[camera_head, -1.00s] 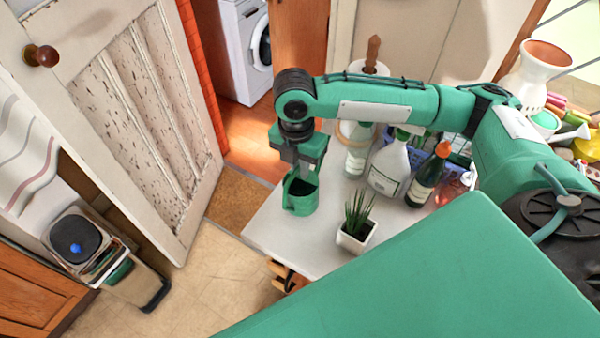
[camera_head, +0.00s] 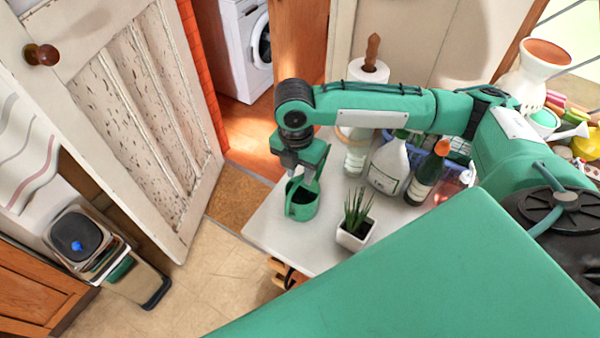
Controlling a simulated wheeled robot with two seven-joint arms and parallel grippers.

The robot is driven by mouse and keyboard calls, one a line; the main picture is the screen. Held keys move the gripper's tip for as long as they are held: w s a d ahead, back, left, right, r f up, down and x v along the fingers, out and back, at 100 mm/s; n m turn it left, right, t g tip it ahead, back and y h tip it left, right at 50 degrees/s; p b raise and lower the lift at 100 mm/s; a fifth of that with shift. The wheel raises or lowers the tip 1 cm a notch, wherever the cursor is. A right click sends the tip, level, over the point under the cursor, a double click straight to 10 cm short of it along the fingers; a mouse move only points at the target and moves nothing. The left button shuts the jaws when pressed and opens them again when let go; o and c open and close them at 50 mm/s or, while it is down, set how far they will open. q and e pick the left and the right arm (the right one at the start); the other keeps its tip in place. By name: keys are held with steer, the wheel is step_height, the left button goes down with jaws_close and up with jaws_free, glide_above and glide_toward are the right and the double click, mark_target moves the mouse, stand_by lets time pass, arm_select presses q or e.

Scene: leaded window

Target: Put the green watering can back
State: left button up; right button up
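The green watering can (camera_head: 301,208) stands upright at the left end of the white table (camera_head: 285,250), left of a small potted plant. My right gripper (camera_head: 304,176) is directly above the can, pointing down. Its fingers look spread apart, at the can's rim, with the can's dark opening just below. Whether a finger still touches the can is hard to tell. My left gripper is not in view.
The potted plant (camera_head: 355,222) stands close right of the can. A white spray bottle (camera_head: 389,168), a dark bottle (camera_head: 424,180) and a paper roll (camera_head: 369,70) stand farther back. The table's left edge is near the can.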

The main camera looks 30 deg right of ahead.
step_height(320, 180, up, 11)
steer(key=b, duration=0.2)
steer(key=shift+w+a, duration=0.15)
steer(key=shift+w, duration=0.15)
steer(key=shift+f, duration=0.1)
